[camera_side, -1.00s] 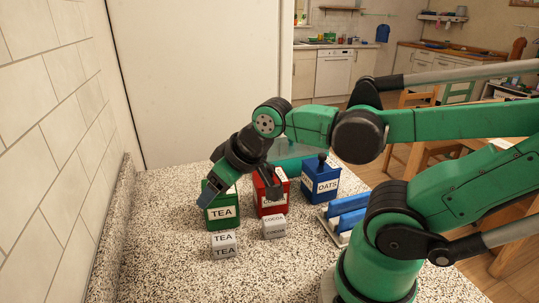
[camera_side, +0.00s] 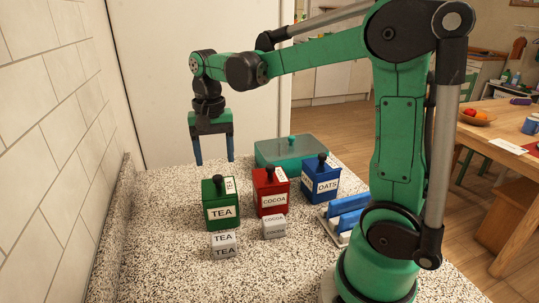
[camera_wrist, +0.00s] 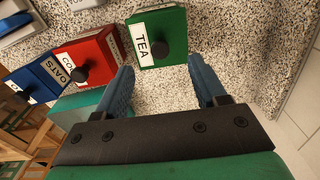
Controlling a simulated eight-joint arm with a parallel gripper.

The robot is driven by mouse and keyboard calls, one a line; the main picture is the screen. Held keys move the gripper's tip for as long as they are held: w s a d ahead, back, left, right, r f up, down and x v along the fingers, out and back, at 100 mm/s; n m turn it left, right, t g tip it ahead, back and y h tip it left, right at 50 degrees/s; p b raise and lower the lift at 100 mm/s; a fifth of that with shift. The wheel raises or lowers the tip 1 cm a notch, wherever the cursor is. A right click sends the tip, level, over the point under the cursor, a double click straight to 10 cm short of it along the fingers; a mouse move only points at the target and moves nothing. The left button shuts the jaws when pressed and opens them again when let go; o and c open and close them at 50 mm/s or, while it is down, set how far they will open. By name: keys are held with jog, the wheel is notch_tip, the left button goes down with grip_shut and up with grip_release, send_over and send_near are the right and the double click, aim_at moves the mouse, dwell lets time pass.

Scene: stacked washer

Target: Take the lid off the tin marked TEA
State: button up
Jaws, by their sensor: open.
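The green tin marked TEA (camera_side: 221,212) stands upright on the speckled counter, with its lid on and a dark round knob (camera_side: 218,181) on top. In the wrist view the green tin (camera_wrist: 172,45) lies beyond my fingertips, its knob (camera_wrist: 160,48) facing the camera. My gripper (camera_side: 214,163) is open and empty, pointing down. In the side view it appears above and behind the tin, apart from it. In the wrist view my gripper (camera_wrist: 160,80) has its two blue fingers spread wide, with bare counter between them.
A red COCOA tin (camera_side: 271,200) and a blue OATS tin (camera_side: 321,185) stand right of the TEA tin. Small grey blocks marked TEA (camera_side: 223,252) and COCOA (camera_side: 274,232) sit in front. A teal clear box (camera_side: 290,158) is behind; a blue-and-white rack (camera_side: 347,205) is right. A tiled wall (camera_side: 50,130) bounds the left.

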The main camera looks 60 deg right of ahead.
aim_at(217, 177)
jog(key=shift+f, duration=2.8)
grip_shut()
